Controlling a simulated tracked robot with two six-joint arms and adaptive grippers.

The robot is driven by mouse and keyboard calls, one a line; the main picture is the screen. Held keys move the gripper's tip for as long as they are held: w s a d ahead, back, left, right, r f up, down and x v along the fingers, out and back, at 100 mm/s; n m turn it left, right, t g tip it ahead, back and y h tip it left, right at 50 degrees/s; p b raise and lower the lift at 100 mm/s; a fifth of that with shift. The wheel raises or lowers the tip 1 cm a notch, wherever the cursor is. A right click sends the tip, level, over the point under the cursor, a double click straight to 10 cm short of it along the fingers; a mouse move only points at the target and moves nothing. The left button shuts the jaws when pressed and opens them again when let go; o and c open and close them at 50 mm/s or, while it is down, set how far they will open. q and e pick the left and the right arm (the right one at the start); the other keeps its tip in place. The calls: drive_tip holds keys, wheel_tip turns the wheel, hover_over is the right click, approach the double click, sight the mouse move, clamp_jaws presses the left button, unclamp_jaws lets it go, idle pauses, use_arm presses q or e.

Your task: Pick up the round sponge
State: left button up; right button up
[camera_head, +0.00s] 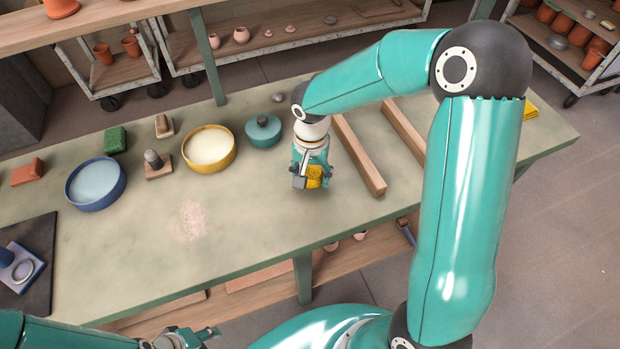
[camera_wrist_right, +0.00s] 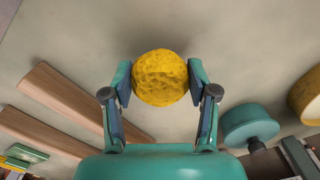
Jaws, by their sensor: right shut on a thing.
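The round sponge (camera_head: 315,177) is yellow and porous. In the right wrist view the sponge (camera_wrist_right: 160,78) sits between the two fingertips, which press on its left and right sides. My right gripper (camera_head: 309,181) is shut on it, over the middle of the green-grey table; I cannot tell how far the sponge is above the top. One finger partly hides it in the head view. My left gripper (camera_head: 190,338) shows at the bottom left edge, away from the table's objects; its opening is unclear.
Two wooden bars (camera_head: 358,155) (camera_head: 405,125) lie right of the right gripper. A teal lidded pot (camera_head: 263,137), a yellow bowl (camera_head: 208,165) and a blue bowl (camera_head: 72,190) stand to the left. A green block (camera_head: 116,139) lies behind. The front middle of the table is clear.

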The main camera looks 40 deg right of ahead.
sight(311, 174)
wheel_tip(311, 174, up, 18)
drive_tip(key=shift+b, duration=0.3)
drive_tip(key=shift+f, duration=0.1)
